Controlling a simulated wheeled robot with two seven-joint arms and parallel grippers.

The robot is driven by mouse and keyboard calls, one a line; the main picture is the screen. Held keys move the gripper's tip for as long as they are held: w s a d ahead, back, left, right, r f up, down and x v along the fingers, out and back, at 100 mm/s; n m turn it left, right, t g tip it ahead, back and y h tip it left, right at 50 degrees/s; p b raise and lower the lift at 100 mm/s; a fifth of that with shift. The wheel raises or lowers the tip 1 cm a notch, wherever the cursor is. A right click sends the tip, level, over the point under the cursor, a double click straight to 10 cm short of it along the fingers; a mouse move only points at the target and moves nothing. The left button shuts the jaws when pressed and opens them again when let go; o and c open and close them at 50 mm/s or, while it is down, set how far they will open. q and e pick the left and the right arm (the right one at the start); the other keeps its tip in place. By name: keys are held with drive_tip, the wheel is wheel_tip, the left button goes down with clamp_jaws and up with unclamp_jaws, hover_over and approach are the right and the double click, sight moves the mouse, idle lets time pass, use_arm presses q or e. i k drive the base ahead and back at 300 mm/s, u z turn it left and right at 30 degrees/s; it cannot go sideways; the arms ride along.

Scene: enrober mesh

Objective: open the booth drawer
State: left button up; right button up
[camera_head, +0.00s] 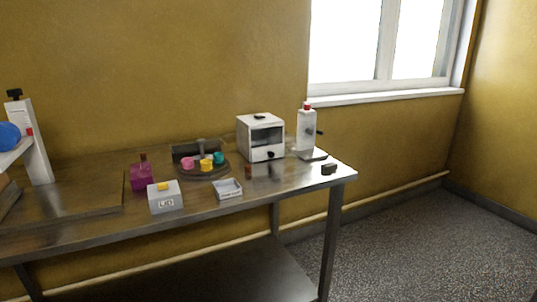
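A white box-shaped cabinet (245,141) with a dark window in its front stands at the back right of the metal table; it looks like the booth. A dark knob (271,154) sits low on its front. I cannot make out a separate drawer seam, and the front looks closed. Neither of my grippers is in view.
Floor (410,240) is clear at right.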

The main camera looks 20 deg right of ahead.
sight(263, 152)
drive_tip(key=z, duration=0.15)
drive_tip(key=i, duration=1)
drive_tip(key=z, duration=0.3)
